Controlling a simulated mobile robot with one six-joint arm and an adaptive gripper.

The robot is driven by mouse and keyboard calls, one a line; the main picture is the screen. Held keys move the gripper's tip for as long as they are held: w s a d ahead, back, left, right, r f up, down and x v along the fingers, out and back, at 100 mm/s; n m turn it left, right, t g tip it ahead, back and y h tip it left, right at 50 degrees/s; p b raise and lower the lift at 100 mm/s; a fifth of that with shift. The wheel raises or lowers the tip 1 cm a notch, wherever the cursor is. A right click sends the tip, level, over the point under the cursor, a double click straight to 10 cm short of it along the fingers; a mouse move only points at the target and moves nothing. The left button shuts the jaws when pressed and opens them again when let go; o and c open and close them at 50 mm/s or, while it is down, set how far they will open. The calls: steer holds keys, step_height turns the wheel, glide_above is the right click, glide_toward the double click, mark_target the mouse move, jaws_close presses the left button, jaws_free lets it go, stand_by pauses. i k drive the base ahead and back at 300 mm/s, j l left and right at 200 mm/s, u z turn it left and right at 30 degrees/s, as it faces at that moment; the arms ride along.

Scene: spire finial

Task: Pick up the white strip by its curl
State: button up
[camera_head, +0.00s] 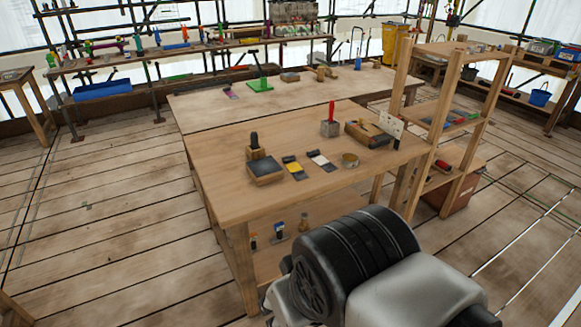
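A small white piece (321,160), flat with a dark part, lies on the near wooden workbench (225,196). It looks like the white strip, but it is too small for me to make out a curl. A similar yellow piece with a dark part (294,168) lies just left of it. A part of my own arm, grey and black, fills the bottom right of the view, in front of the bench. My gripper's fingers are not in view, and nothing is seen touching the white piece.
Around the strips stand a dark-topped block (266,171), a round tin (350,160), a red-handled metal block (331,122) and a wooden box (369,134). A wooden shelf rack (405,130) rises at the bench's right end. The bench's front left corner is clear.

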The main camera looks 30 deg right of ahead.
mark_target(314, 155)
steer(key=i+l, duration=0.2)
steer(key=l, duration=0.2)
steer(key=i+l, duration=0.25)
steer(key=l, duration=0.15)
steer(key=i+l, duration=0.2)
steer(key=l, duration=0.2)
steer(key=i+l, duration=0.2)
steer(key=l, duration=0.25)
steer(key=i+l, duration=0.25)
steer(key=l, duration=0.15)
steer(key=i+l, duration=0.2)
steer(key=l, duration=0.2)
steer(key=i+l, duration=0.2)
steer(key=l, duration=0.2)
steer(key=i+l, duration=0.25)
steer(key=l, duration=0.15)
steer(key=u, duration=0.05)
